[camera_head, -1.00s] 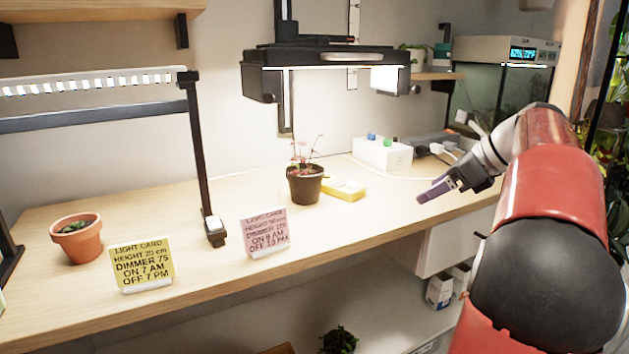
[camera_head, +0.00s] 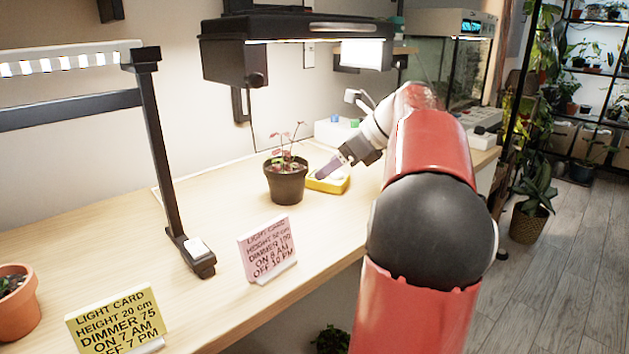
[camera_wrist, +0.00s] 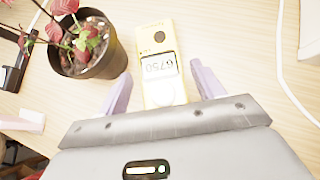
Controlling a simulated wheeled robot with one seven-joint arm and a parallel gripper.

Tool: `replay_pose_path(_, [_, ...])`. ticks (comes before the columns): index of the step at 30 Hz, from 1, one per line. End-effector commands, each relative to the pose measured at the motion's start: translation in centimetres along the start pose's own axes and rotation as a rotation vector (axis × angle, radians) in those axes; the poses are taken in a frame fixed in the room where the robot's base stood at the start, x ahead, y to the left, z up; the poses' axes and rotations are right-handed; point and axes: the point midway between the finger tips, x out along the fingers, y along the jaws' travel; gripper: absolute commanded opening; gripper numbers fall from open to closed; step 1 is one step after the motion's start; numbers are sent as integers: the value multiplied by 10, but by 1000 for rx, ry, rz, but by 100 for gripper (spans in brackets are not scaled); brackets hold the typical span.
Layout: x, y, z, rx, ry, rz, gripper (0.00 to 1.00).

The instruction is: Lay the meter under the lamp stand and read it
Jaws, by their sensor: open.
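The yellow meter (camera_head: 328,183) lies flat on the wooden table, just right of the dark pot with the red-leaved plant (camera_head: 285,178). In the wrist view the meter (camera_wrist: 157,60) lies face up and its display reads 6750. My gripper (camera_wrist: 158,88) is open, with one purple finger on each side of the meter's near end; I cannot tell whether they touch it. In the head view my gripper (camera_head: 330,168) is at the meter and partly hides it. The black lamp stand (camera_head: 170,165) with a white light bar stands on the left.
A second black lamp (camera_head: 290,50) hangs above the potted plant. A pink light card (camera_head: 267,248) and a yellow light card (camera_head: 115,322) stand near the front edge. A terracotta pot (camera_head: 15,308) is at far left. A white socket box (camera_head: 335,132) stands behind the meter.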

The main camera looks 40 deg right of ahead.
Motion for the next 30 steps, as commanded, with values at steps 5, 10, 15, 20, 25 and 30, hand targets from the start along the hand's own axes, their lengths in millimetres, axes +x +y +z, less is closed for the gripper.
replay_pose_path(5, [28,2,0,1,0,2,67])
replay_pose_path(10, [36,2,1,0,0,0,67])
replay_pose_path(15, [36,2,1,0,0,0,67])
replay_pose_path(20, [36,2,1,0,0,0,48])
replay_pose_path(25, [36,2,1,0,0,0,30])
replay_pose_path(30, [36,2,1,0,0,0,25])
